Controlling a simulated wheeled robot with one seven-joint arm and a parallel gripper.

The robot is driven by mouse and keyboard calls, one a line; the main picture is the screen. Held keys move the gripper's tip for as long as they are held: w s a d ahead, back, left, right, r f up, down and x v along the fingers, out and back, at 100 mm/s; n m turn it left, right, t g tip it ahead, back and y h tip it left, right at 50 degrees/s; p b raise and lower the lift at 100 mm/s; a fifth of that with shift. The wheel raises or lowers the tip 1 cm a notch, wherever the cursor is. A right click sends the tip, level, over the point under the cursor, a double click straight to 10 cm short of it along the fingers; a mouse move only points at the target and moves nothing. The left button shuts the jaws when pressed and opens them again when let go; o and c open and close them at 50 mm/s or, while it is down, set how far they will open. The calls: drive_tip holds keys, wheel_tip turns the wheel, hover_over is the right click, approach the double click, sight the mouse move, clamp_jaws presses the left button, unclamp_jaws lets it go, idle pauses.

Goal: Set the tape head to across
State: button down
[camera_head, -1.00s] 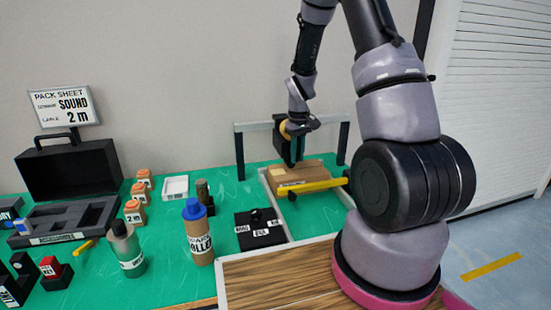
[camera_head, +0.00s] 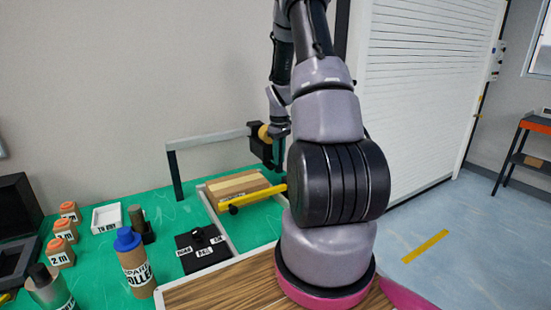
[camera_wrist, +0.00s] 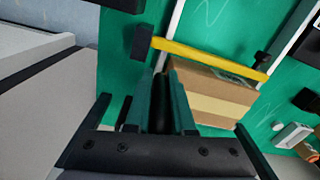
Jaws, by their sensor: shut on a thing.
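The tape station's grey crossbar (camera_head: 212,138) spans above a cardboard box (camera_head: 215,190) with a pale strip along its top. My gripper (camera_head: 277,163) is at the right part of the crossbar, beyond the box's right back corner. It is shut on a dark part that looks like the tape head; my fingers and arm hide most of it. In the wrist view my fingers (camera_wrist: 160,78) stand close together with the dark part between them, beside the box (camera_wrist: 225,85). The head's exact angle cannot be made out.
A yellow bar (camera_head: 250,198) crosses the front of the box.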

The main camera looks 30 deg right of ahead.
drive_tip(key=c, duration=0.8)
unclamp_jaws()
wheel_tip(320, 180, up, 11)
drive_tip(key=shift+f, duration=0.1)
drive_tip(key=s+a+r+m+t, duration=0.2)
drive_tip(key=s+a+r, duration=0.2)
drive_tip(key=a+r, duration=0.35)
drive_tip(key=s+a+r+m+t, duration=0.1)
drive_tip(key=s+a+r, duration=0.4)
drive_tip(key=r, duration=0.4)
drive_tip(key=s+a+r+m+t+y, duration=0.1)
drive_tip(key=s+a+r+t, duration=0.1)
drive_tip(key=s+a, duration=0.3)
drive_tip(key=s+a+r+m+t+y, duration=0.1)
drive_tip(key=s+a+r, duration=0.3)
drive_tip(key=s, duration=0.6)
drive_tip(key=shift+a+r+m+t, duration=0.25)
drive_tip(key=shift+a+m+t, duration=0.4)
drive_tip(key=shift+a, duration=0.35)
